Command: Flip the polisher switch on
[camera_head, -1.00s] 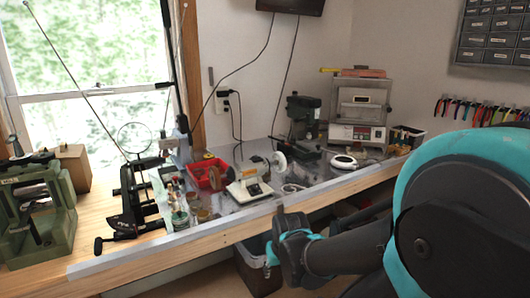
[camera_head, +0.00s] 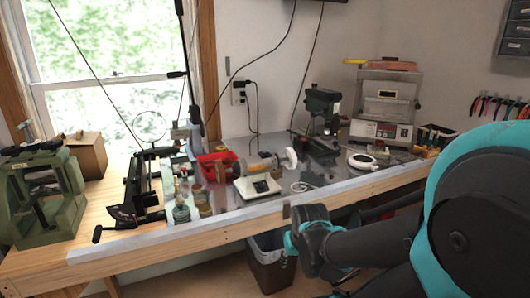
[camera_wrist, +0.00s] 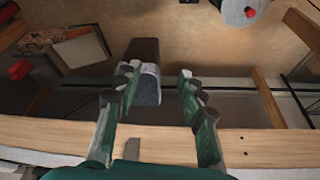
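The polisher (camera_head: 257,187) is a small pale machine on the metal-topped part of the bench, with a white wheel at its right end and a brownish wheel at its left. A small dark mark shows on its front base; the switch is too small to make out. My arm reaches in from the right, its end in front of the bench's front edge, to the right of the polisher and lower. My gripper (camera_wrist: 160,72) shows in the wrist view with its green fingers spread and nothing held. I cannot make out the polisher in that view.
A red bin (camera_head: 214,165) and small jars (camera_head: 181,213) stand left of the polisher. A drill press (camera_head: 322,118) and a white round device (camera_head: 362,161) are to its right. A waste bin (camera_head: 270,262) is under the bench. The wooden edge (camera_wrist: 260,146) crosses the wrist view.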

